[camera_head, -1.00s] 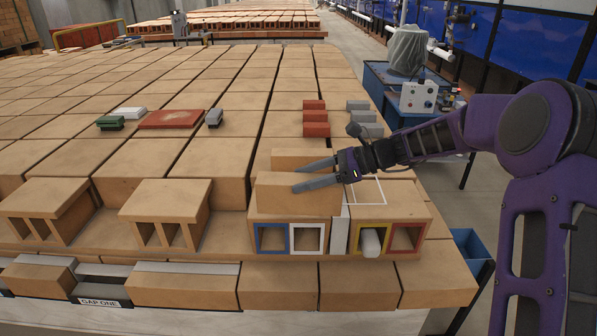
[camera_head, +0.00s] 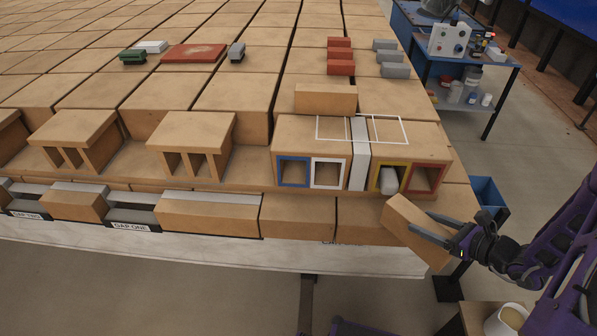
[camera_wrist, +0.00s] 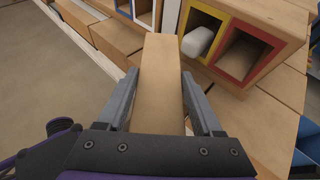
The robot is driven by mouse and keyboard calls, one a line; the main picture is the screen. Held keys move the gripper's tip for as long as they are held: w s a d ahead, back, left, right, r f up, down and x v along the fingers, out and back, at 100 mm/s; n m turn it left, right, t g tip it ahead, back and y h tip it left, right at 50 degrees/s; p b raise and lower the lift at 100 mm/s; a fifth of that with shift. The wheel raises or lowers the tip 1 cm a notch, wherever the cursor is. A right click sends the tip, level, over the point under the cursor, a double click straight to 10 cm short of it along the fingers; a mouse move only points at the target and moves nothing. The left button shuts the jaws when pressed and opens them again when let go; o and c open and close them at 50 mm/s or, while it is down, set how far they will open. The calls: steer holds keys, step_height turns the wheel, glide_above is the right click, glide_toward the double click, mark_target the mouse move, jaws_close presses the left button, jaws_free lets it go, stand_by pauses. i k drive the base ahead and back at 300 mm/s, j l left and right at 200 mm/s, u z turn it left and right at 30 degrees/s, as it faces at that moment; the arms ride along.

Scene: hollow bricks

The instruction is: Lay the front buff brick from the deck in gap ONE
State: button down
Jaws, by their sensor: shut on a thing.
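My gripper (camera_head: 436,233) is shut on a buff brick (camera_head: 408,222), which is tilted in the head view, at the front right corner of the stack. In the wrist view the brick (camera_wrist: 162,70) lies between the two fingers (camera_wrist: 160,105) and points away from me. Another buff brick (camera_head: 325,98) lies on the deck behind the white outlines (camera_head: 362,130). Gap ONE (camera_head: 132,212) is a slot in the front row at the left, above its label (camera_head: 131,226). It is far to the left of my gripper.
Framed openings in blue (camera_head: 280,172), white (camera_head: 330,174), yellow (camera_head: 374,178) and red (camera_head: 441,180) face the front; a white roll (camera_head: 389,182) sits in the yellow one. A blue bin (camera_head: 488,193) and a mug (camera_head: 508,318) are at the right. Open floor lies in front.

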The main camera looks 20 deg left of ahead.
mark_target(133, 216)
steer(key=k+j, duration=0.1)
steer(key=j, duration=0.95)
steer(key=k+j, duration=0.15)
steer(key=j, duration=0.35)
steer(key=k+j, duration=0.1)
steer(key=j, duration=1.55)
steer(key=i, duration=0.35)
